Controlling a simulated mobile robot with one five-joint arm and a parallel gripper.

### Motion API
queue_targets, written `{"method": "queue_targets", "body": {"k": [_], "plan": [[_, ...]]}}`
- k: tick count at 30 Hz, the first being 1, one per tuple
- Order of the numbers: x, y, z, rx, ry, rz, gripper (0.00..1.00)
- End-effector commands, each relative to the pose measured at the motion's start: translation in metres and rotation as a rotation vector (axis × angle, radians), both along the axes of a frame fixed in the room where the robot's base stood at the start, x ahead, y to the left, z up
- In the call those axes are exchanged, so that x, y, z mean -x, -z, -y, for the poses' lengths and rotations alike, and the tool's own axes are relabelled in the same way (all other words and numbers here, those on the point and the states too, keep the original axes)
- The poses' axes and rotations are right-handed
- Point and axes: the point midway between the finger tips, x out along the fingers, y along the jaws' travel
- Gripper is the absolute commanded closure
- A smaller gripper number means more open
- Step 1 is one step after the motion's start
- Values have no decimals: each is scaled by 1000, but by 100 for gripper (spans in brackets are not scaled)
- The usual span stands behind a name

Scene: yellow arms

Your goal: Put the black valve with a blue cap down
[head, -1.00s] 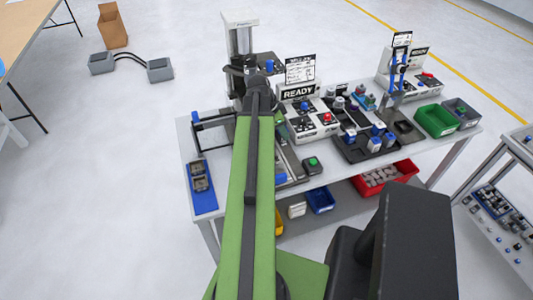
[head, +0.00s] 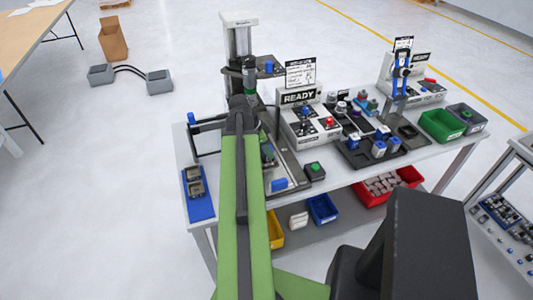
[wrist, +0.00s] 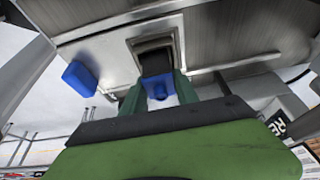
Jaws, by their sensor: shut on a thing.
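The black valve with a blue cap (wrist: 159,86) is between the green fingers of my gripper (wrist: 158,80) in the wrist view. The fingers are shut on its blue cap. Its black body points at a square, dark-edged recess (wrist: 140,43) in a metal plate (wrist: 105,50). I cannot tell whether the body touches the recess or is inside it. In the head view my gripper (head: 249,76) is at the far end of my arm, by the press column at the left of the bench. The valve is not clearly visible there; my arm hides much of that area.
A blue block (wrist: 80,77) lies on the plate left of my gripper. The press column (head: 240,38) stands close behind it. A READY control box (head: 308,125) and a dark tray (head: 352,157) stand to the right. A blue holder (head: 199,208) sits at the bench's left end.

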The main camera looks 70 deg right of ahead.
Motion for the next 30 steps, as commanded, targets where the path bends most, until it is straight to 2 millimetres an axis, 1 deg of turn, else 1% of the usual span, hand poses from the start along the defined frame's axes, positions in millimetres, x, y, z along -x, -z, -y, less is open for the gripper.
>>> {"method": "queue_targets", "body": {"k": [4, 5, 9, 17, 20, 23, 26, 30], "plan": [[0, 5, 0, 0, 0, 0, 100], [0, 3, 0, 0, 0, 0, 60], [0, 3, 0, 0, -1, 0, 42], [-1, 3, 0, 0, -1, 0, 42], [-1, 0, 0, 0, -1, 0, 42], [-2, -9, -2, 0, -2, 0, 42], [-6, -23, -5, 0, -2, 0, 42], [-14, -52, -11, 0, -2, 0, 42]]}}
